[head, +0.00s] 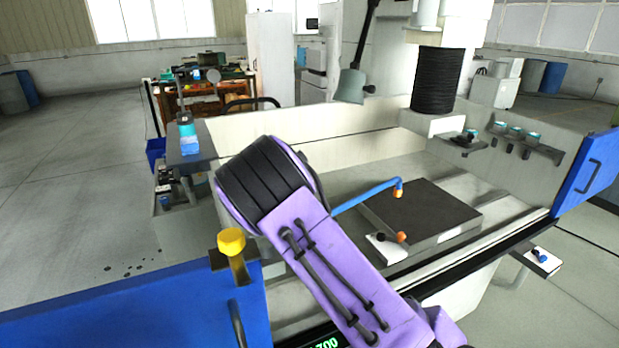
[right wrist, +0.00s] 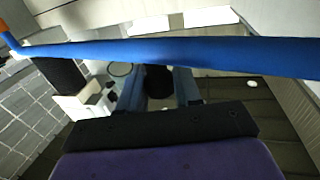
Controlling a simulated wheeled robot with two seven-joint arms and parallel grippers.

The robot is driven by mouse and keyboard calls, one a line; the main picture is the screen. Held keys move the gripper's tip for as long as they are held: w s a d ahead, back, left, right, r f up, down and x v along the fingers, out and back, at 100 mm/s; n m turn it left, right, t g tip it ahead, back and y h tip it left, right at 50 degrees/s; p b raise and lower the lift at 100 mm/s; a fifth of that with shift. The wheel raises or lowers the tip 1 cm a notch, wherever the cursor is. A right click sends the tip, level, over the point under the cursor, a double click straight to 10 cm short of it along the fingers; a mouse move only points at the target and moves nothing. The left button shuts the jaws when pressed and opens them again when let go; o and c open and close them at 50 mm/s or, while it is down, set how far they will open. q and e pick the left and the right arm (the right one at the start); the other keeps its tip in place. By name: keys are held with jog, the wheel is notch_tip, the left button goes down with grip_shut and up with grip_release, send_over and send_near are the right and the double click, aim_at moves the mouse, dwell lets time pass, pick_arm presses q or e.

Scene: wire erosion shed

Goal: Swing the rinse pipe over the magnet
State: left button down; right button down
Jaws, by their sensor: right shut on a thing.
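The rinse pipe (head: 365,197) is a blue tube with an orange nozzle at its end. In the head view the nozzle overlaps the back left edge of the magnet (head: 435,210), a flat dark grey block on the machine bed. I cannot tell how high it is above the block. In the right wrist view the pipe (right wrist: 200,54) crosses the whole picture, its orange end at the far left. My right gripper (right wrist: 158,75) is shut on the pipe. In the head view my purple right arm hides that gripper and the pipe's near end. My left gripper is not in view.
An orange-tipped lever (head: 401,237) and a black knob (head: 380,237) sit at the block's front left. A grey lamp (head: 351,85) and a black bellows column (head: 437,80) stand behind. A yellow knob (head: 231,241) rises at the front left. Tank walls surround the bed.

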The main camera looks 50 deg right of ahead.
jog(key=shift+s+f, duration=0.1)
jog(key=c, duration=0.8)
grip_release()
jog(key=shift+s, duration=0.1)
jog(key=p+v, duration=0.4)
jog(key=v, duration=0.6)
jog(key=shift+s, duration=0.25)
jog(key=shift+a, duration=0.2)
jog(key=shift+d, duration=0.1)
